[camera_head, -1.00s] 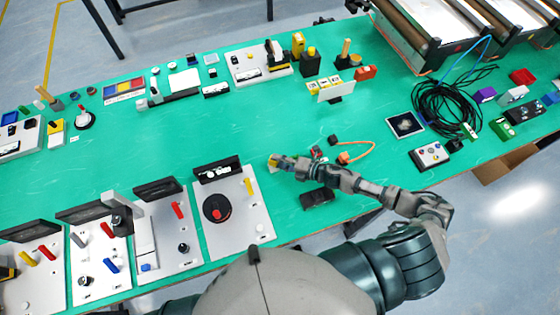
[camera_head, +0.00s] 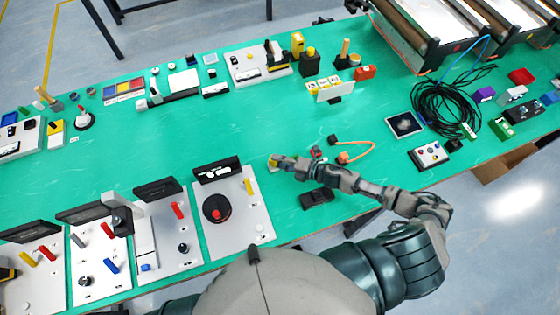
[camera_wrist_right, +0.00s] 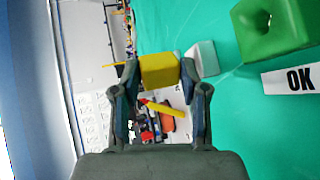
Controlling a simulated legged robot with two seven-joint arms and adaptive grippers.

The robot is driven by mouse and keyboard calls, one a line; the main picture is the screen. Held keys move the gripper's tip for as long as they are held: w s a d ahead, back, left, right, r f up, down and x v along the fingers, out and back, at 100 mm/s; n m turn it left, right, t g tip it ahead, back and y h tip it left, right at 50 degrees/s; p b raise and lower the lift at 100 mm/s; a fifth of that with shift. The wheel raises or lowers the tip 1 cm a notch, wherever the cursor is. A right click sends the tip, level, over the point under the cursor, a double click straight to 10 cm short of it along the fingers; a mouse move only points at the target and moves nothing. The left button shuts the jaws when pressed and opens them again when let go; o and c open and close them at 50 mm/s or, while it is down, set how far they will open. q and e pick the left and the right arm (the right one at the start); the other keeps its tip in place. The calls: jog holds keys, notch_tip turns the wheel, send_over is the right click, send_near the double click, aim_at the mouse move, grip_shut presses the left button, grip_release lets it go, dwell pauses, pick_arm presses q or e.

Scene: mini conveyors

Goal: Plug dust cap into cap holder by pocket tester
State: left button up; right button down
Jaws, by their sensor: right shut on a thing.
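My right gripper (camera_head: 273,161) is low over the green table in the middle of the head view. In the right wrist view my right gripper (camera_wrist_right: 160,72) is shut on a small yellow block (camera_wrist_right: 160,69) between its fingertips. I cannot tell for sure that it is the dust cap. A green block (camera_wrist_right: 267,24) with a round hole in its face stands at the upper right of the wrist view, apart from the fingertips, with a white "OK" label (camera_wrist_right: 291,80) beside it. I cannot tell which thing is the pocket tester. My left gripper is not in view.
White panels with levers, such as the one with a black-and-red dial (camera_head: 217,208), stand left of my gripper. An orange cable (camera_head: 362,145) and a black device (camera_head: 317,197) lie near my forearm. A coiled black cable (camera_head: 447,105) lies right. Bare green table (camera_head: 215,130) lies beyond the gripper.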

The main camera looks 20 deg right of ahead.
jog(key=shift+f+b, duration=0.4)
jog(key=shift+f, duration=0.1)
jog(key=shift+r, duration=0.1)
dwell(0.3)
jog(key=shift+r+p, duration=0.45)
jog(key=shift+p, duration=0.2)
jog(key=shift+a, duration=0.1)
dwell(1.4)
jog(key=shift+f+b, duration=0.45)
jog(key=shift+f, duration=0.1)
jog(key=shift+r, duration=0.15)
jog(key=shift+r+p, duration=0.4)
jog(key=shift+p, duration=0.2)
